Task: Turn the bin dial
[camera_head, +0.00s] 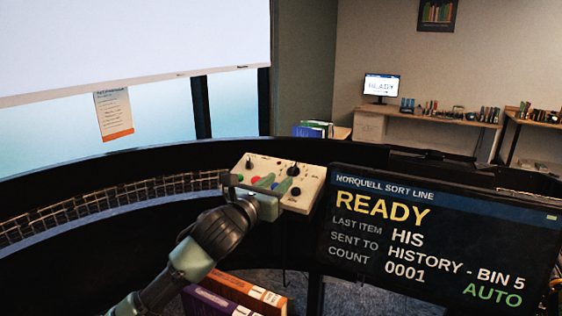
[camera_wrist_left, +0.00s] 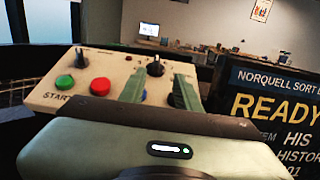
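A beige control panel (camera_head: 307,178) stands on the dark sorter rail left of the screen. It bears several black knobs; which is the bin dial cannot be read. One black knob (camera_head: 293,169) is at its back right; another dark knob (camera_head: 295,190) is near its right side. My left gripper (camera_head: 275,183) is over the panel with its two green fingers apart. In the left wrist view a black knob (camera_wrist_left: 156,68) shows between the fingertips; contact cannot be told. A black lever-like knob (camera_wrist_left: 80,57), a red button (camera_wrist_left: 100,87) and a green button (camera_wrist_left: 65,83) lie to the left.
The screen (camera_head: 440,230) right of the panel reads READY, HISTORY - BIN 5, count 0001, AUTO. A curved roller track (camera_head: 110,205) runs to the left. Books (camera_head: 235,292) lie below the panel. A desk with a monitor (camera_head: 381,86) is far behind.

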